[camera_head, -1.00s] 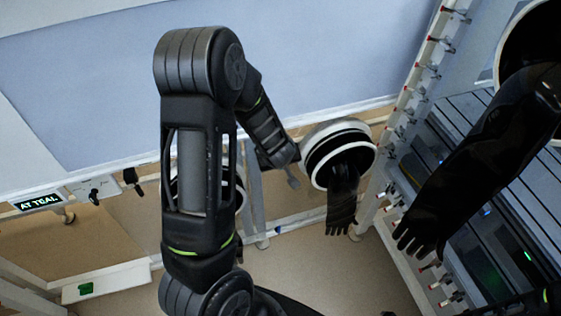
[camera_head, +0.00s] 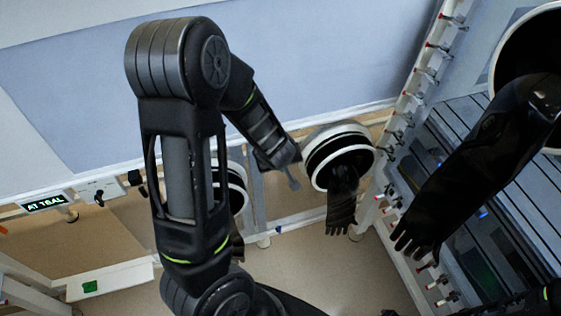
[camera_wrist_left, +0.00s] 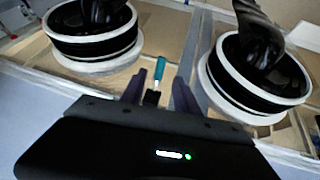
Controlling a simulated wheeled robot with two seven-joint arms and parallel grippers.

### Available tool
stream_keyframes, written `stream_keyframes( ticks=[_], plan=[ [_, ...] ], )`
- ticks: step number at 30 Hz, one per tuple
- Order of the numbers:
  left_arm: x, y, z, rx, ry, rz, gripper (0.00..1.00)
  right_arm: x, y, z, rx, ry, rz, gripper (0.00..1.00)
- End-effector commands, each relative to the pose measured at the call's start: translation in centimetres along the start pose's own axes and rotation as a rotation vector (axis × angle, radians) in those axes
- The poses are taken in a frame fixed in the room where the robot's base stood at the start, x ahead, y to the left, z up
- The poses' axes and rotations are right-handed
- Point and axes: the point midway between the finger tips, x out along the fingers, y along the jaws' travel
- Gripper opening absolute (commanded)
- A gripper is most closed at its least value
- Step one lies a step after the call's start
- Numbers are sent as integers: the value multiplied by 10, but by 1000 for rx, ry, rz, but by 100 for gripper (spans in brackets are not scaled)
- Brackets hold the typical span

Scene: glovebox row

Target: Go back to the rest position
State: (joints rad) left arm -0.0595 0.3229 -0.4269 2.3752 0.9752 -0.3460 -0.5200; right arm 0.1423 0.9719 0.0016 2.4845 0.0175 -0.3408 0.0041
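My left arm fills the middle of the head view, with its elbow raised and its forearm sloping down to the right. My left gripper (camera_head: 291,178) is a small grey shape at its end, beside a white-ringed glove port (camera_head: 312,185). In the left wrist view the two dark fingers of my left gripper (camera_wrist_left: 160,92) stand apart, so it looks open. A slim teal and black piece (camera_wrist_left: 160,68) shows in line with the gap; I cannot tell how far off it is, and no grip on it shows. My right gripper is out of view.
A black glove (camera_head: 341,210) hangs from the port near my left gripper. A larger black glove (camera_head: 480,165) reaches in from the right. A white post with valves (camera_head: 411,95) stands between them. A lit sign (camera_head: 43,203) is at the left.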

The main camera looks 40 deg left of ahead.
Motion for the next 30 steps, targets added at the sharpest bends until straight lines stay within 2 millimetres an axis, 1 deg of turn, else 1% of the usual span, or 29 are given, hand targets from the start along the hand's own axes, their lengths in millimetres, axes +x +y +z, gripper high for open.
stream_keyframes(
  ticks=[10,13,15,17,19,20,21,23,24,26,27,29,30],
  plan=[
    [0,0,0,-2,0,0,37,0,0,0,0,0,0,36],
    [0,0,0,-31,1,1,37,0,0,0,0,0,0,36],
    [0,4,-1,-36,7,16,37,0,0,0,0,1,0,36],
    [0,14,6,-6,3,46,37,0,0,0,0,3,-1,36],
    [6,30,33,75,-31,86,37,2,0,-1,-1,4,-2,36],
    [11,35,51,119,-55,103,37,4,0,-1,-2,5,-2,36],
    [17,42,77,178,-93,124,37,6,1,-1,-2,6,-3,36],
    [25,48,119,266,-161,159,37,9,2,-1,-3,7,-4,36],
    [29,51,150,324,-211,183,37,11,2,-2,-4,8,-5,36],
    [32,51,198,404,-294,218,37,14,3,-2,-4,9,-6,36],
    [33,50,229,453,-349,242,37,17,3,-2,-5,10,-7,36],
    [30,46,273,517,-432,278,37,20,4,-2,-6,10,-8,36],
    [27,42,300,554,-485,300,37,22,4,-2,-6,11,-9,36]
  ],
)
